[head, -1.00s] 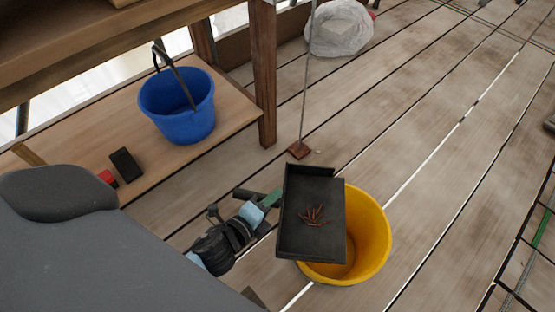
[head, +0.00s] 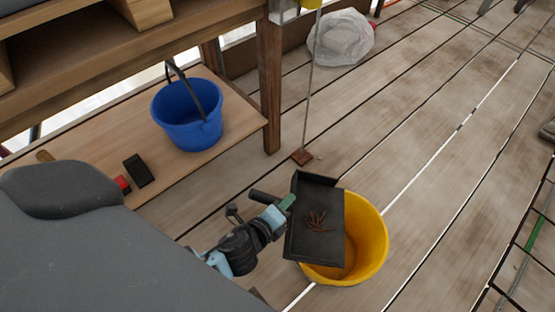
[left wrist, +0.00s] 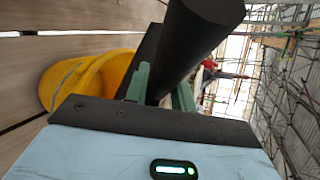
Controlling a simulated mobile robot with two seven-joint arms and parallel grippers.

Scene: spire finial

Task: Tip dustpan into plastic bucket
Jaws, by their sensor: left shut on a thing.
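A black dustpan (head: 314,232) with a small heap of reddish-brown scraps (head: 318,221) in it is above the yellow plastic bucket (head: 372,240) in the head view. The dustpan covers the left part of the bucket's mouth. My left gripper (head: 283,206) is shut on the dustpan's handle, to the left of the pan. In the left wrist view the green fingers (left wrist: 160,88) are on either side of the dark handle (left wrist: 190,40), with the yellow bucket (left wrist: 75,82) behind. The bucket stands upright on the plank floor. My right gripper is not in view.
A blue bucket (head: 188,116) stands on the low wooden shelf (head: 235,118) at the left, near a dark block (head: 139,171). A white bag (head: 342,38) lies farther back.

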